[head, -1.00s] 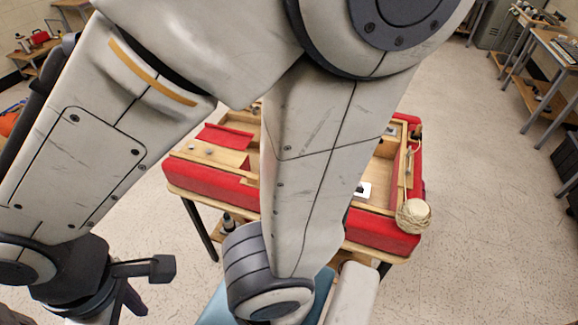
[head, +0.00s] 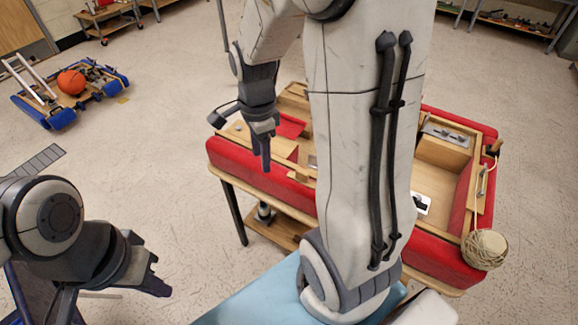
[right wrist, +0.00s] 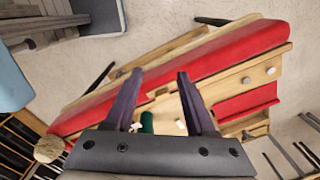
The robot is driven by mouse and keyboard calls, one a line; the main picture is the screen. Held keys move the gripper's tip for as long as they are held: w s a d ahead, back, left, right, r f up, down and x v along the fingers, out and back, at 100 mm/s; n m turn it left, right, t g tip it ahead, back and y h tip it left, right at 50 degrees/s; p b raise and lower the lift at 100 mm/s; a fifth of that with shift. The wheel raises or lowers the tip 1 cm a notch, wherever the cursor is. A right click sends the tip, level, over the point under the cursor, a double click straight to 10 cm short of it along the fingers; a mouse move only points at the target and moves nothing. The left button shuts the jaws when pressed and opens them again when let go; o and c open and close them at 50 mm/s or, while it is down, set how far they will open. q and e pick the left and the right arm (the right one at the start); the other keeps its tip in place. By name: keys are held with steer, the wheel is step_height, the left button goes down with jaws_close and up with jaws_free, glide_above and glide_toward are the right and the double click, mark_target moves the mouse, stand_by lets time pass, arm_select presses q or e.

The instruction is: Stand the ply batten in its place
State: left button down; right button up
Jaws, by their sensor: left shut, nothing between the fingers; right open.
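I cannot make out the ply batten for sure in either view. The roller intake, a wooden frame with red padded bumpers (head: 250,165), lies on a table and is partly hidden by my arm. My left gripper (head: 158,279) is shut and empty at the lower left of the head view, over the floor and clear of the table. My right gripper (head: 263,150) is open and empty above the left part of the intake. In the right wrist view its two fingers (right wrist: 158,82) spread apart over the red bumper (right wrist: 215,55) and wooden frame.
A ball of twine (head: 484,249) sits at the intake's front right corner. A green cylinder (right wrist: 147,122) shows between the fingers in the right wrist view. A low blue-bumpered frame with an orange ball (head: 71,82) stands on the floor at the far left. Floor between is clear.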

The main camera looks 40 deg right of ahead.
steer(key=d+f+m+b, duration=0.1)
steer(key=d+f+m, duration=0.4)
steer(key=d+m, duration=0.65)
glide_above(304, 172)
step_height(304, 172, down, 4)
steer(key=shift+d+f, duration=0.1)
steer(key=shift+f, duration=0.15)
steer(key=shift+a+f+p, duration=0.2)
steer(key=shift+f+p, duration=0.3)
steer(key=shift+f, duration=2.55)
jaws_close()
